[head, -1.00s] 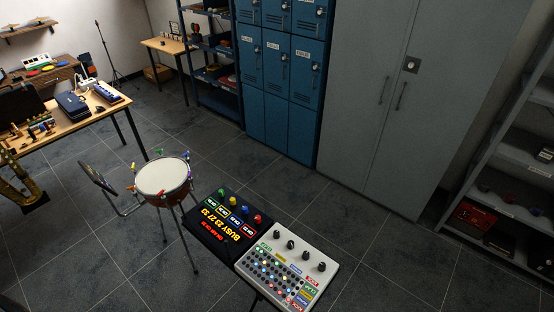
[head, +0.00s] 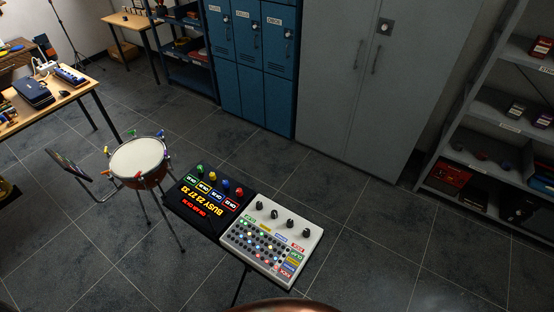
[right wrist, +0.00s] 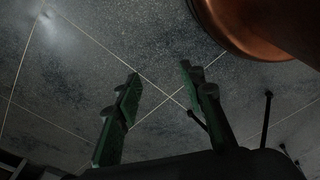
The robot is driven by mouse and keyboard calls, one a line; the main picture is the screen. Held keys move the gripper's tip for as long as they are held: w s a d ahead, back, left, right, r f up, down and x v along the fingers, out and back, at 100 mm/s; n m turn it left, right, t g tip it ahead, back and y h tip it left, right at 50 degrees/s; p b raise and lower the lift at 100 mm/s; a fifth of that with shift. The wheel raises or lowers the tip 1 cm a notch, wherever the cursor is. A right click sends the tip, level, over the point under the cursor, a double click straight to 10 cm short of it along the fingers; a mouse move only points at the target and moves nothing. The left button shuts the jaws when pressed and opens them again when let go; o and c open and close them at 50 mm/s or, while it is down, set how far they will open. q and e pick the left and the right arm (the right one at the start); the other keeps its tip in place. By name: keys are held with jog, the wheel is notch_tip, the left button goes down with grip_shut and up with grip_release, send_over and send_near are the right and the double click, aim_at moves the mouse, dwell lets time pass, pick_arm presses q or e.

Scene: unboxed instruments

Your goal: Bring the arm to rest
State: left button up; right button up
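My right gripper (right wrist: 161,72) shows in the right wrist view with its two dark green fingers apart. Only the tiled floor (right wrist: 150,110) shows between them, and nothing is held. Neither gripper shows in the head view, and my left gripper is not in view at all. A copper-coloured rounded surface (right wrist: 265,25) fills the upper right of the wrist view, close to the right finger; I cannot tell what it belongs to.
A white-topped drum (head: 139,157) stands left of a black lit-display unit (head: 188,218) and a white button panel (head: 262,249). Behind are blue lockers (head: 262,95), a grey cabinet (head: 365,110) and a shelf rack (head: 480,95). The floor at right (head: 390,240) is clear.

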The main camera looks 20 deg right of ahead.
jog(key=s+f, duration=0.4)
jog(key=s, duration=0.4)
jog(key=shift+d+f, duration=0.2)
jog(key=shift+d, duration=0.05)
jog(key=shift+s, duration=0.1)
